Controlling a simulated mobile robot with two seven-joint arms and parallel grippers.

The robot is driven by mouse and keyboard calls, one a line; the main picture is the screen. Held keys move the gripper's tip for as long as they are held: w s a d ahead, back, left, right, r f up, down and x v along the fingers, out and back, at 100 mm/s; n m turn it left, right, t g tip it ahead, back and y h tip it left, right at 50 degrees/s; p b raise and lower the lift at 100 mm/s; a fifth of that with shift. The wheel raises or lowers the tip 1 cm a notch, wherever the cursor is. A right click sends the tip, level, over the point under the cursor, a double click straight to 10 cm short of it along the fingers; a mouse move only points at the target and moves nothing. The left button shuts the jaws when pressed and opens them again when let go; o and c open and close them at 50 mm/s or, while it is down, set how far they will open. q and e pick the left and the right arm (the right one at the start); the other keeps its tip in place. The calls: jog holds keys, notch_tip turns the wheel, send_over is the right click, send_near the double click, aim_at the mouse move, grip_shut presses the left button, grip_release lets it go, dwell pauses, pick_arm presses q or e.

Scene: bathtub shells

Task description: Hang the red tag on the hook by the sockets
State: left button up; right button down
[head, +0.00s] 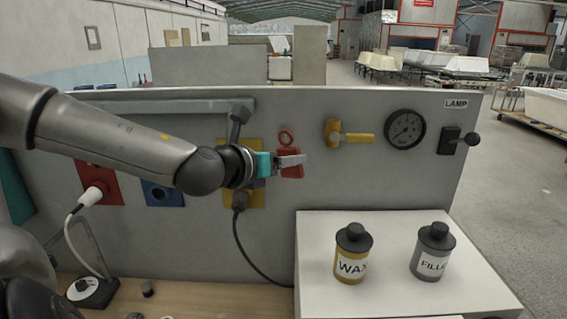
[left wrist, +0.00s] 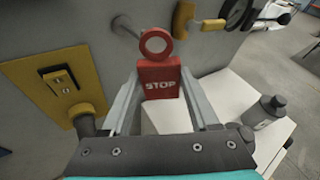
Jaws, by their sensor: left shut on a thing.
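The red tag is a block marked STOP with a ring on top (head: 291,165). It also shows in the left wrist view (left wrist: 160,83). My left gripper (head: 298,161) is shut on its block, with the ring (left wrist: 156,44) upright above the fingers. The hook, a grey peg (left wrist: 125,27) on the panel, shows left of the ring in the left wrist view; the ring looks apart from it, though depth is hard to judge. In the head view I cannot make the hook out. The red socket (head: 112,188), blue socket (head: 157,193) and yellow socket (head: 229,200) are on the panel. My right gripper is not in view.
A WAX bottle (head: 352,258) and a grey bottle (head: 432,256) stand on a white box (head: 400,219) below. A black cable (head: 249,250) hangs from the yellow socket.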

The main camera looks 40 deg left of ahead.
pick_arm(q)
jog(key=shift+w+a+f+b, duration=0.2)
jog(key=shift+w+a+b, duration=0.15)
jog(key=shift+w+a, duration=0.95)
jog(key=shift+w+a+b, duration=0.3)
jog(key=shift+w+a, duration=0.05)
jog(key=shift+w, duration=0.3)
jog(key=shift+w+a+f+b, duration=0.45)
jog(key=shift+w+f+b, duration=0.15)
jog(key=shift+f, duration=0.1)
jog(key=o, duration=1.5)
jog(key=shift+c, duration=0.2)
jog(key=shift+s+r, duration=0.1)
jog(key=shift+s, duration=0.05)
jog(key=b+v, duration=0.3)
jog(key=v, duration=1.2)
